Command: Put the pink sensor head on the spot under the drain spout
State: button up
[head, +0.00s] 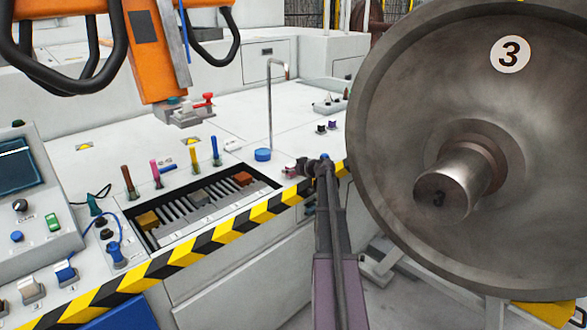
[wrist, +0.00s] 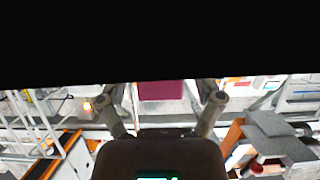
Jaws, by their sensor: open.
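A small pinkish piece (head: 290,170), which looks like the pink sensor head, sits on the pale bench top near the striped front edge. My gripper (head: 311,168) is just to its right, low over the edge; whether they touch I cannot tell. In the wrist view my gripper (wrist: 161,98) has its two fingers wide apart, with no held part visible between them. The drain spout (head: 270,105) is a thin grey upright pipe, hooked at the top to the right. A blue round piece (head: 263,155) is at its foot. No marked spot is clear under its mouth.
A recessed rack (head: 205,205) with several blocks lies left of my gripper. Coloured-handled tools (head: 155,170) stand behind it. A large wheel (head: 400,90) marked 3 rises close on the right. Small dark pieces (head: 326,127) sit behind my gripper. An orange hoist (head: 150,50) hangs at upper left.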

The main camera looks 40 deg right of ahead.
jog(key=shift+r, duration=0.1)
jog(key=shift+s+r, duration=0.1)
jog(key=shift+r, duration=0.05)
jog(key=a+p+v, duration=0.1)
jog(key=p+v, duration=0.3)
jog(key=v, duration=0.7)
jog(key=shift+s+d+p, duration=0.35)
jog(key=shift+d+p, duration=0.05)
jog(key=shift+d, duration=0.05)
jog(key=shift+r, duration=0.1)
dwell(0.9)
dwell(0.4)
